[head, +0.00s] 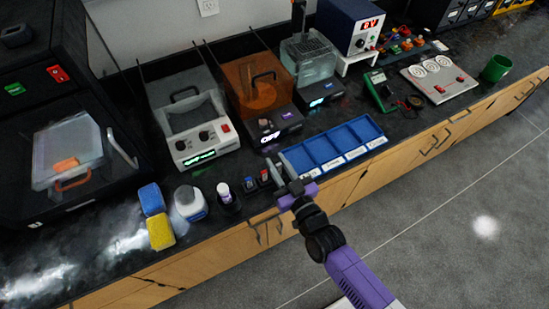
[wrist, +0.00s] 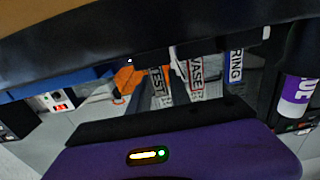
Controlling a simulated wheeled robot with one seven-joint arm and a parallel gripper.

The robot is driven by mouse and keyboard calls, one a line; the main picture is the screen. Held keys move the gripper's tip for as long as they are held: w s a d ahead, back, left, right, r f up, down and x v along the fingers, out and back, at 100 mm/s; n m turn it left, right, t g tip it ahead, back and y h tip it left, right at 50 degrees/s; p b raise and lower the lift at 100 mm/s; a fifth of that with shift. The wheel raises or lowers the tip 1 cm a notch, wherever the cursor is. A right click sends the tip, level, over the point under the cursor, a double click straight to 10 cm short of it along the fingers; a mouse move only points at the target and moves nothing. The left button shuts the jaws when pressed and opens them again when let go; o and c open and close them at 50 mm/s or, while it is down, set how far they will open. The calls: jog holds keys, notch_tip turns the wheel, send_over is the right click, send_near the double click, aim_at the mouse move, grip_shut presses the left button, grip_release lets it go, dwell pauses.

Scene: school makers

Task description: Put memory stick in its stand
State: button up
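Small labelled sticks stand near the bench front in the wrist view. One label reads "VASE" (wrist: 194,78), one reads "RING" (wrist: 236,66), and one appears to read "TEST" (wrist: 161,86). In the head view, a small blue-topped piece (head: 250,184) and a red-topped piece (head: 264,177) stand just left of my gripper (head: 281,177). My gripper is at the bench front edge, close to these pieces and the blue tray. Its fingers are hard to make out, so I cannot tell whether anything is between them. Which stick belongs to which stand is unclear.
A blue compartment tray (head: 284,159) lies right of my gripper. A purple-labelled bottle (head: 224,193), a white tub (head: 190,202) and blue and yellow sponges (head: 161,233) stand to the left. Machines with clear and orange covers (head: 258,84) stand behind. Open floor lies in front.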

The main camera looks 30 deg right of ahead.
jog(key=s+b, duration=0.1)
jog(key=s, duration=0.9)
jog(key=shift+s, duration=0.1)
jog(key=s+r+g, duration=0.1)
jog(key=s+r, duration=0.6)
jog(key=s, duration=0.4)
jog(key=s+r+g, duration=0.2)
jog(key=s+r, duration=0.5)
jog(key=s, duration=0.4)
jog(key=shift+s+r, duration=0.25)
jog(key=shift+r, duration=0.05)
jog(key=shift+a, duration=0.1)
